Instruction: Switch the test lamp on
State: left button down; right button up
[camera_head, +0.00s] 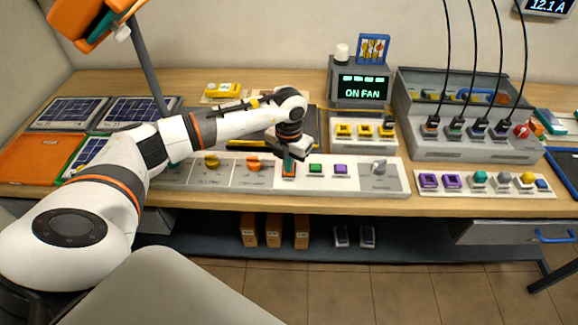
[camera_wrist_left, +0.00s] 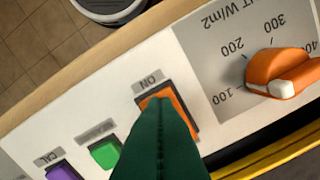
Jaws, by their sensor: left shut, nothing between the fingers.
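A white control panel (camera_head: 360,187) lies along the table's front edge. On it are an orange button (camera_head: 289,173) labelled ON, a green button (camera_head: 315,168) and a purple button (camera_head: 341,169). My left gripper (camera_head: 288,160) is shut and empty, pointing down at the orange button. In the left wrist view its dark green fingers (camera_wrist_left: 158,115) cover part of the orange button (camera_wrist_left: 178,112); I cannot tell whether they touch it. An orange knob (camera_wrist_left: 281,75) with a W/m2 scale is beside it. I cannot tell which thing is the test lamp. My right gripper is not in view.
A display (camera_head: 362,88) with green text reading ON FAN stands behind the panel. A grey unit (camera_head: 470,148) with black cables is to the right. A strip (camera_head: 486,190) with purple parts and coloured knobs lies at front right. Solar panels (camera_head: 68,112) lie at left.

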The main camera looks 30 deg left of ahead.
pick_arm(q)
jog(key=shift+r, duration=0.15)
notch_tip(320, 180, up, 7)
jog(key=p, duration=0.4)
jog(key=shift+p, duration=0.3)
jog(key=shift+f, duration=0.2)
